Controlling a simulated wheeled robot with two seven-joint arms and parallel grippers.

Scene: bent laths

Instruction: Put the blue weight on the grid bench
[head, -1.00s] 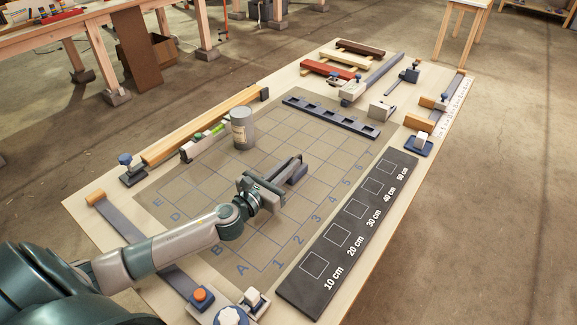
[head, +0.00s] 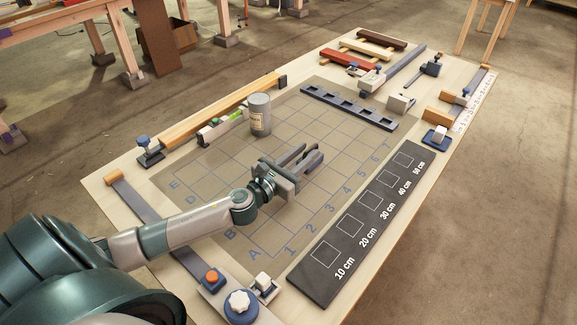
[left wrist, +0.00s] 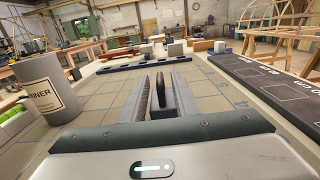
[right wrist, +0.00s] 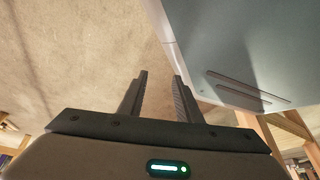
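The grid bench (head: 392,215) has a lettered and numbered grid on its top. My left gripper (head: 305,160) is low over the middle of the grid, its fingers apart. In the left wrist view a dark upright piece (left wrist: 157,98) stands between the fingers, close to the left one, with a narrow gap to the right one. I cannot tell whether it is the blue weight; no plainly blue weight shows. My right gripper (right wrist: 157,95) is open and empty in the right wrist view, over bare floor, and is out of the head view.
A grey can (head: 260,115) stands on the grid behind my left gripper. A dark slotted rack (head: 348,107) lies at the grid's far edge. A black distance board (head: 355,235) lies on the right. A white block on a blue base (head: 437,137) is far right.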

